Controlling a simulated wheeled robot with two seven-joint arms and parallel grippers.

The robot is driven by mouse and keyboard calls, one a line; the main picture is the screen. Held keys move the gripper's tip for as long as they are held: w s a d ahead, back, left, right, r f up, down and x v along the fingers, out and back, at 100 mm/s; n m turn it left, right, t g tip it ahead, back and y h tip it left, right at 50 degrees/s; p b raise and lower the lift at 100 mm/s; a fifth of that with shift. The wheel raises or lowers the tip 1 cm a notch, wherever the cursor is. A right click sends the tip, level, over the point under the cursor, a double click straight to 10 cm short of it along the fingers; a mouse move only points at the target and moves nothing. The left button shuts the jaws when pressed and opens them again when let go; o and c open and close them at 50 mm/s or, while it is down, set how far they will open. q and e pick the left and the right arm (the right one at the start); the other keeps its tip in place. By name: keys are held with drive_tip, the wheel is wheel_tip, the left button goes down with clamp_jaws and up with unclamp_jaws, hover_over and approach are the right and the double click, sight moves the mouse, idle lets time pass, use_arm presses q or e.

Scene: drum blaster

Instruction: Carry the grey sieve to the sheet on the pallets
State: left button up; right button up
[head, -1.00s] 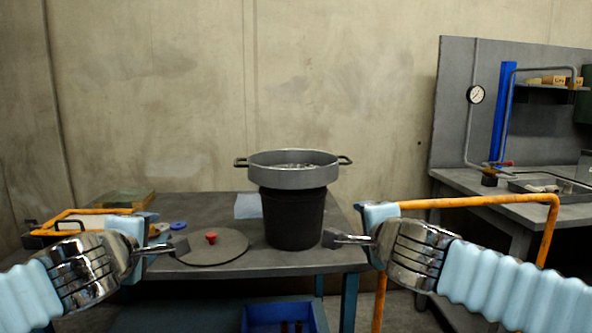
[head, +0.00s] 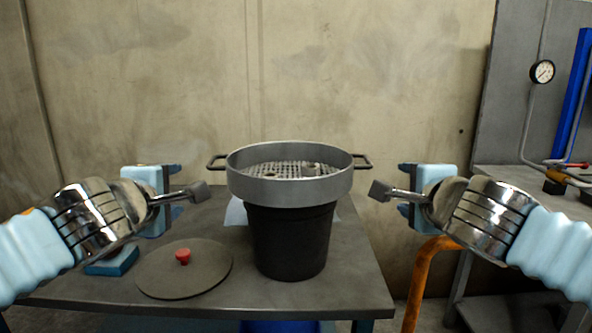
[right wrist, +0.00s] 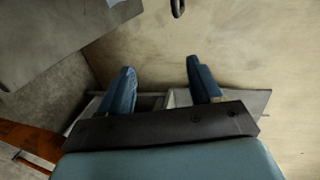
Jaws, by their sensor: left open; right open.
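The grey sieve (head: 290,185) is a round pan with a mesh floor and a dark loop handle on each side. It sits level on top of a black bucket (head: 290,240), with a few small lumps on its mesh. My left gripper (head: 180,190) is open and empty, left of the sieve and apart from its left handle (head: 216,162). My right gripper (head: 402,190) is open and empty, to the right of the right handle (head: 362,161). In the right wrist view its two blue fingers (right wrist: 160,75) are spread, with a dark loop at the top edge. No sheet or pallets are in view.
The bucket stands on a grey table (head: 345,270). A round dark lid (head: 205,270) with a red knob lies to its left. An orange rail (head: 425,275) rises below my right arm. A bench with a gauge (head: 542,72) stands at the right.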

use_arm(q)
drive_tip(key=d+x, duration=0.1)
drive_tip(key=x, duration=1.2)
drive_tip(key=shift+w+d+f, duration=0.2)
drive_tip(key=shift+w+d, duration=0.05)
drive_tip(key=shift+w, duration=0.15)
use_arm(e)
drive_tip(key=a+x, duration=0.1)
drive_tip(key=x, duration=1.3)
drive_tip(key=shift+a, duration=0.3)
drive_tip(key=shift+s, duration=0.1)
